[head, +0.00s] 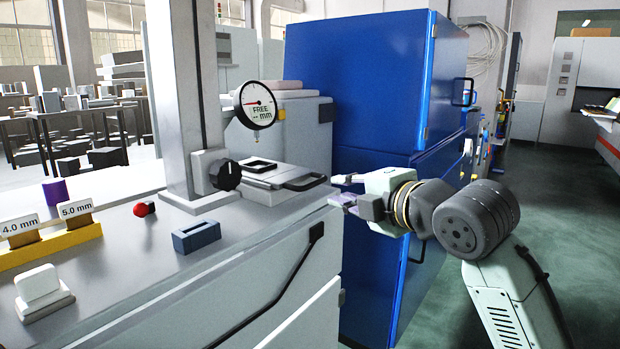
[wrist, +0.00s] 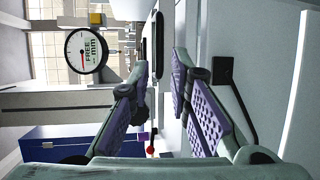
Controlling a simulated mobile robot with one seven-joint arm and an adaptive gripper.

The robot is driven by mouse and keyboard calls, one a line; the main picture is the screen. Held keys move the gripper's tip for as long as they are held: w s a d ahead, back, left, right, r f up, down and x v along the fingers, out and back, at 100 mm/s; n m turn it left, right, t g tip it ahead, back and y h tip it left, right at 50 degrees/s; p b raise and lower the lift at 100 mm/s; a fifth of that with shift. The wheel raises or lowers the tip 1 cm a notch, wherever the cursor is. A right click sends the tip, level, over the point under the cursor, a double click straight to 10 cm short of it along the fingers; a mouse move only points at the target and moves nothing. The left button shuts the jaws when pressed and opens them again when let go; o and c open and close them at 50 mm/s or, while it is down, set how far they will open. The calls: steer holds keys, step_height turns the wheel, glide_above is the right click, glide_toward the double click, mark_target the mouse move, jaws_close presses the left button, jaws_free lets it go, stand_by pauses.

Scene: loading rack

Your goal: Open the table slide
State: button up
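The table slide is a light grey plate (head: 272,174) on a block at the foot of the gauge column, with a dark bar handle (head: 305,182) at its right end. My gripper (head: 337,189) is just right of the handle, beyond the bench edge, apart from it. In the wrist view my gripper (wrist: 164,68) has its two purple-padded fingers apart with nothing held between them. The slide's far side is hidden in the wrist view.
The dial gauge (head: 260,105) reads FREE, above the slide. A black knob (head: 225,175) is on the column. A blue cabinet (head: 375,80) stands behind my gripper. The bench holds a blue block (head: 196,237), a red button (head: 144,209) and a yellow holder (head: 50,246) with labelled blocks.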

mark_target(317, 184)
steer(key=p+x, duration=0.2)
steer(key=x, duration=0.8)
steer(key=shift+w+a+p, duration=0.15)
steer(key=shift+w+p, duration=0.05)
steer(key=shift+p, duration=0.15)
steer(key=shift+c, duration=0.6)
jaws_close()
steer(key=shift+s+f, duration=0.1)
